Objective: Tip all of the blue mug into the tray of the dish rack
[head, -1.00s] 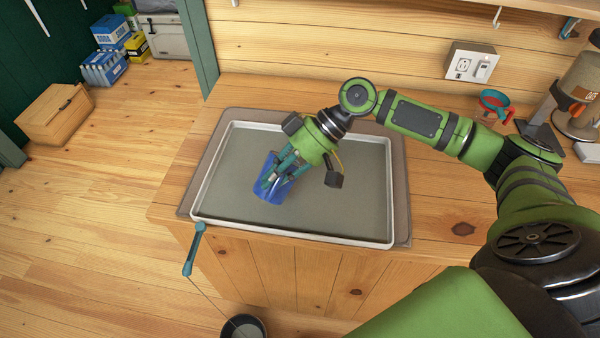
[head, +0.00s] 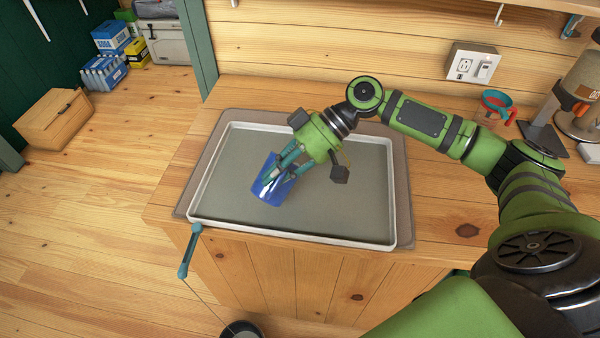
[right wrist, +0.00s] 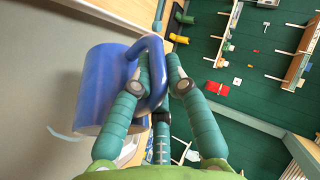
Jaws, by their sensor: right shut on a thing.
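The blue mug (head: 266,186) is held tilted over the left part of the tray. The wide, shallow tray (head: 330,208) has a pale rim, and its visible floor looks bare. My right gripper (head: 279,170) is shut on the mug. In the right wrist view the mug (right wrist: 98,88) lies left of the fingers, and the gripper (right wrist: 160,85) has its teal fingers around the handle. My left gripper is not in view.
The tray lies on a grey-brown mat (head: 402,190) on the wooden counter (head: 440,228). A teal stick-like thing (head: 190,252) hangs at the tray's front left corner. A red-and-teal cup (head: 494,106) and a coffee maker (head: 580,95) stand at the back right.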

